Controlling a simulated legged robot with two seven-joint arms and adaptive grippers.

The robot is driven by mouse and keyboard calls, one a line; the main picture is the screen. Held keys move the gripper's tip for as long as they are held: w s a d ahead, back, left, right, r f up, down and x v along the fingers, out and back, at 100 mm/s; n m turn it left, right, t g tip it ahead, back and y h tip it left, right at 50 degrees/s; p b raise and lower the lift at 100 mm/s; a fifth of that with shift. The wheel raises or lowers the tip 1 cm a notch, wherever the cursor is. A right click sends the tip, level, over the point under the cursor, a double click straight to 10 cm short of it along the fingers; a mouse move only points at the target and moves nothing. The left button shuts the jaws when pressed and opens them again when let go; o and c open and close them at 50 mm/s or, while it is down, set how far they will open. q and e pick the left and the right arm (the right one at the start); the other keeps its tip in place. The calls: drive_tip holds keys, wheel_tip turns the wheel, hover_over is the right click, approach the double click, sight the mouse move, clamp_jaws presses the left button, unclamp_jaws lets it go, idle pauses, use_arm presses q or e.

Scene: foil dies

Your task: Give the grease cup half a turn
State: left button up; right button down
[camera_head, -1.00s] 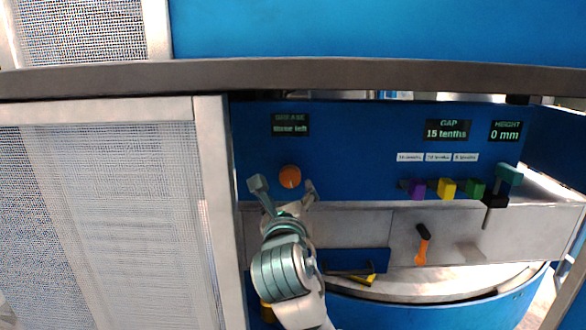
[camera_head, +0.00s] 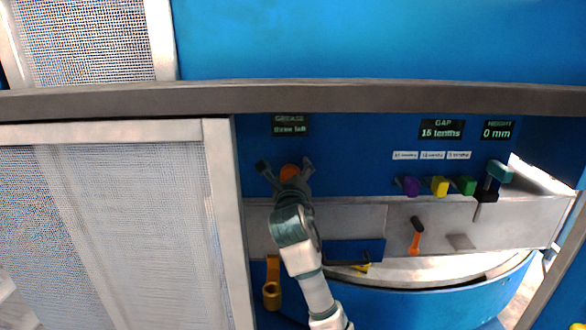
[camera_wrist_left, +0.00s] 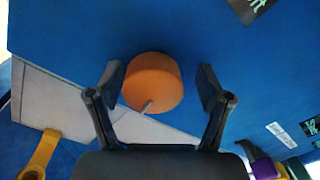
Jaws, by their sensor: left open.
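The orange grease cup (camera_head: 289,171) sits on the blue panel below the GREASE display (camera_head: 290,125), which seems to read "three left". In the left wrist view the cup (camera_wrist_left: 153,82) is a short orange cylinder with a small grey mark or pin at its lower edge. My left gripper (camera_head: 284,166) is open, with one finger on each side of the cup. In the left wrist view a gap shows between the cup and each finger of the gripper (camera_wrist_left: 160,84). My right gripper is not in view.
A yellow ring-ended part (camera_head: 271,294) is left of my arm. A grey beam (camera_head: 400,96) crosses above.

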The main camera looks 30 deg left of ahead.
use_arm(q)
drive_tip(key=shift+a+f, duration=0.1)
drive_tip(key=shift+a, duration=0.6)
drive_tip(key=c, duration=1.1)
drive_tip(key=shift+w+d, duration=0.1)
drive_tip(key=shift+d, duration=0.1)
drive_tip(key=shift+c, duration=0.4)
drive_tip(key=shift+f+m+b, duration=0.3)
drive_tip(key=shift+m+b, duration=0.2)
drive_tip(key=shift+b, duration=0.7)
drive_tip(key=shift+m+b, duration=0.4)
drive_tip(key=shift+b, duration=0.05)
drive_tip(key=shift+r, duration=0.1)
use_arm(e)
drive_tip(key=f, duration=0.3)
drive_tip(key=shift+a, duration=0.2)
